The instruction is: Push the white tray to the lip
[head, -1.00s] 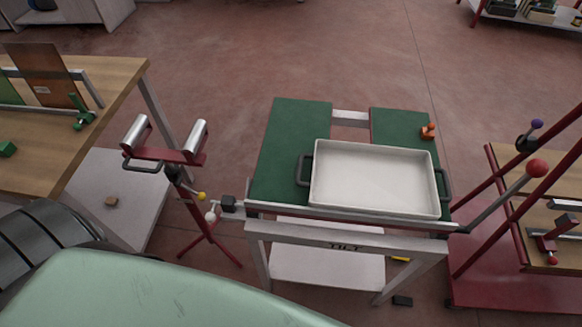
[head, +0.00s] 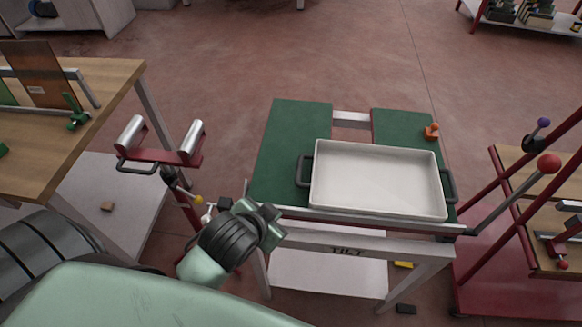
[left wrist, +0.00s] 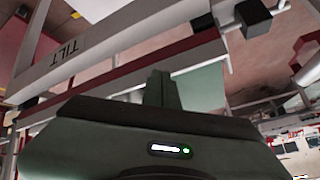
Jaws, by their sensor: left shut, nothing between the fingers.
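The white tray (head: 378,178) is empty, with dark handles at its left and right ends. It lies on the green-topped tilt table (head: 290,135), across both green pads, close to the front edge. A pale metal lip (head: 290,213) runs along that edge; I cannot tell whether the tray touches it. My left gripper (head: 270,218) is at the table's front left corner, left of the tray and apart from it. Its shut, empty fingers show in the left wrist view (left wrist: 162,90), close to the beam marked TILT (left wrist: 68,60). My right gripper is not in view.
An orange knob (head: 431,131) stands at the table's right rear. A red roller stand (head: 165,155) is at left, beside a wooden bench (head: 100,125). The floor behind the table is clear.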

